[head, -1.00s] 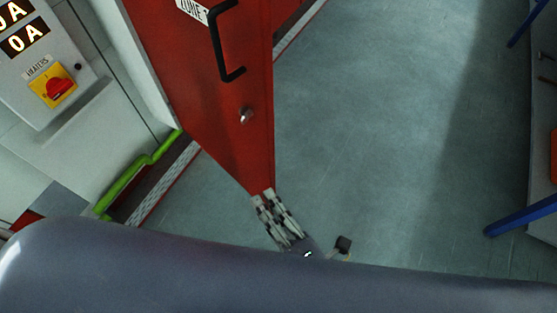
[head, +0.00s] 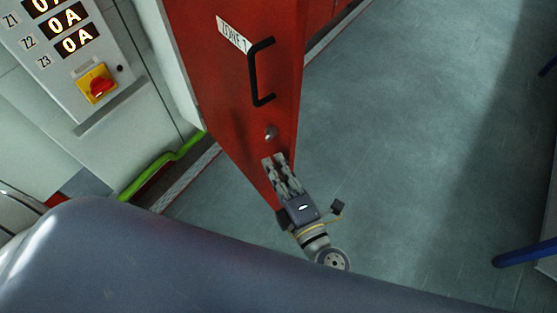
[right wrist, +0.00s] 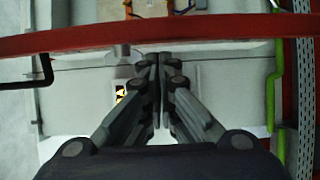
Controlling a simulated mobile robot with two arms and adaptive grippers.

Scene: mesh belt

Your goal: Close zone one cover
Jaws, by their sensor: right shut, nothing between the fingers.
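The red zone one cover (head: 225,85) stands swung out from the pale enclosure in the head view, with a "ZONE 1" label (head: 234,35), a black handle (head: 255,75) and a round knob (head: 270,133). My right gripper (head: 275,160) is shut and empty at the cover's lower end, below the knob. In the right wrist view its closed fingertips (right wrist: 159,60) point at the cover's red edge (right wrist: 90,39), which crosses the picture; the black handle (right wrist: 44,75) sticks out at left. I cannot tell whether the fingers touch the cover. My left gripper is not in view.
A control panel (head: 45,70) with lit displays and a red and yellow switch (head: 99,85) is at upper left. A green rail (head: 160,165) runs along the enclosure's foot. Grey floor (head: 400,130) right of the cover is clear, with a blue bar (head: 525,250) at far right.

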